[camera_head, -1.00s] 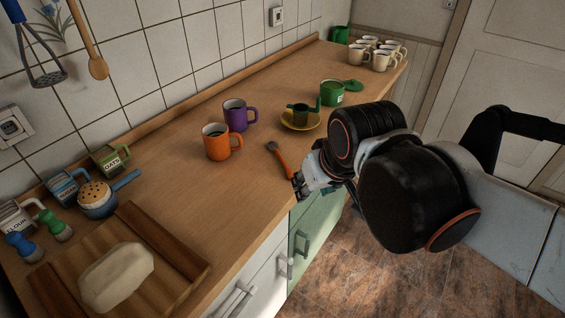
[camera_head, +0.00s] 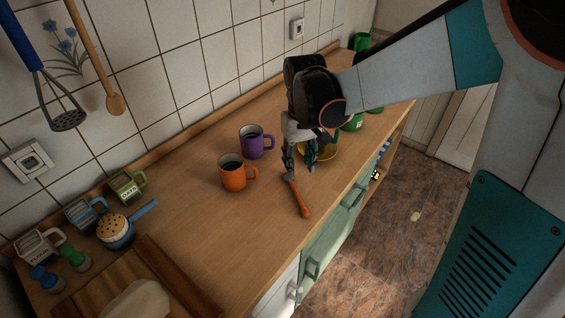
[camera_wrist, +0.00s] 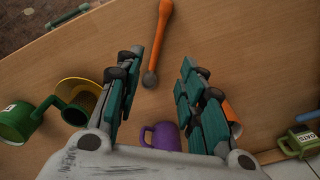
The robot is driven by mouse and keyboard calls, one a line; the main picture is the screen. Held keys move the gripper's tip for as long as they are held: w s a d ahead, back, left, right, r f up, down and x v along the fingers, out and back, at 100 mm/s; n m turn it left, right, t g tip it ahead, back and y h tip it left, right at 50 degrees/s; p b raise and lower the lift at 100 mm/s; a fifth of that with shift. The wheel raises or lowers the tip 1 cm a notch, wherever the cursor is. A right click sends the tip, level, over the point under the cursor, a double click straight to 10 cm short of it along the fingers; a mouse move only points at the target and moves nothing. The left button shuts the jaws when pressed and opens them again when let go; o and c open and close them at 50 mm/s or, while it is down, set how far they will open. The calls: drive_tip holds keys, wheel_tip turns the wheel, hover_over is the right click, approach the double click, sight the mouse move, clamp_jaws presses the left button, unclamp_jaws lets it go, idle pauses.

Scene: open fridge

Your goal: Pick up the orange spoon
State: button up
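The orange spoon (camera_head: 300,197) lies on the wooden counter near its front edge, with its orange handle toward the edge and its grey bowl end toward my gripper. In the wrist view the spoon (camera_wrist: 160,37) is near the top, its bowl end lying between the lines of my two fingers. My gripper (camera_head: 298,172) points down over the counter beside the spoon's bowl end. In the wrist view my gripper (camera_wrist: 158,72) has its teal-padded fingers spread wide with nothing between them. The head view does not clearly show the height of the fingertips above the counter.
An orange mug (camera_head: 233,174) and a purple mug (camera_head: 252,142) stand left of my gripper. A wooden board (camera_head: 165,262) lies at the front left.

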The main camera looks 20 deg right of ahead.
drive_tip(key=b, duration=0.3)
hover_over(298, 196)
wheel_tip(298, 196, down, 8)
drive_tip(key=shift+a+f, duration=0.1)
drive_tip(key=shift+f, duration=0.05)
wheel_tip(298, 196, down, 5)
drive_tip(key=shift+f+b, duration=0.15)
drive_tip(key=shift+b, duration=0.8)
clamp_jaws()
